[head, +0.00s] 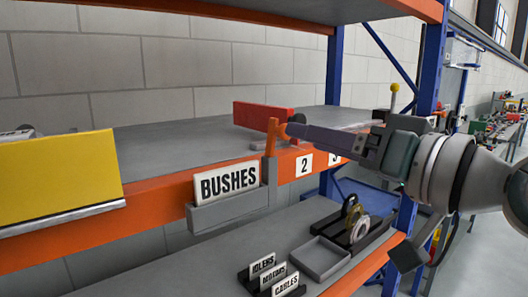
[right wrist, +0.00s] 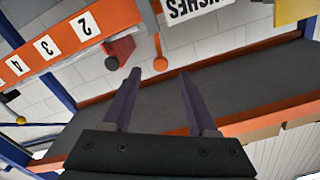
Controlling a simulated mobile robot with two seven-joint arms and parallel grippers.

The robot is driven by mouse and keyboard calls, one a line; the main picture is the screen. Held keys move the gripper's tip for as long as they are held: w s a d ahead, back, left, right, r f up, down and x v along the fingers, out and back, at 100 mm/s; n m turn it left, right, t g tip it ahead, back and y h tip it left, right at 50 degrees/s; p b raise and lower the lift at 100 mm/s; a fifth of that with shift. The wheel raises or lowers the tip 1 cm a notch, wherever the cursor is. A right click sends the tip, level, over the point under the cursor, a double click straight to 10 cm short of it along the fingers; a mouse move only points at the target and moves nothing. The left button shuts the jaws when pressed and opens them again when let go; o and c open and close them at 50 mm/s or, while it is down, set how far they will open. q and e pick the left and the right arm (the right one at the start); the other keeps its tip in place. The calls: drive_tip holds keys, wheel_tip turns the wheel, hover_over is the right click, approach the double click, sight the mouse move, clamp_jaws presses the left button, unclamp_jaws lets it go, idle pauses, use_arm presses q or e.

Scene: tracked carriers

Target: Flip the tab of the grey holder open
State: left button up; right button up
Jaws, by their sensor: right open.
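The grey holder (head: 225,212) is on the front of the orange shelf beam and carries a white BUSHES card (head: 228,182). Its orange tab (head: 271,138) stands up at the holder's right end; in the right wrist view the tab's round end (right wrist: 160,62) shows. My right gripper (head: 291,131) comes in from the right, its dark purple fingers close to the tab. In the right wrist view my right gripper (right wrist: 160,76) is open and empty, with the tab's end between and slightly beyond the fingertips. I cannot see contact. My left gripper is not in view.
A red block (head: 262,114) with a dark round knob stands on the shelf behind the tab. A yellow panel (head: 60,177) is at the left. The lower shelf holds a grey tray (head: 318,259), several name cards and rings. A blue post (head: 431,60) stands behind my right arm.

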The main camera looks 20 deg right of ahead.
drive_tip(key=b+v, duration=0.1)
drive_tip(key=v, duration=0.2)
drive_tip(key=shift+s+d, duration=0.1)
drive_tip(key=shift+s, duration=0.1)
drive_tip(key=s+a+f+n+g+h, duration=0.1)
drive_tip(key=s+a+f+n+g, duration=0.1)
drive_tip(key=s+f+g, duration=0.35)
drive_tip(key=s+a+f+n+g+h, duration=0.1)
drive_tip(key=s+a+f+g+h, duration=0.15)
drive_tip(key=s+f, duration=0.6)
drive_tip(key=s+d+f+g+h, duration=0.2)
drive_tip(key=s+f+g, duration=0.3)
drive_tip(key=s+f, duration=0.25)
wheel_tip(320, 180, up, 13)
drive_tip(key=s+p, duration=0.1)
drive_tip(key=p, duration=1.2)
drive_tip(key=shift+d+f, duration=0.25)
drive_tip(key=shift+d, duration=0.25)
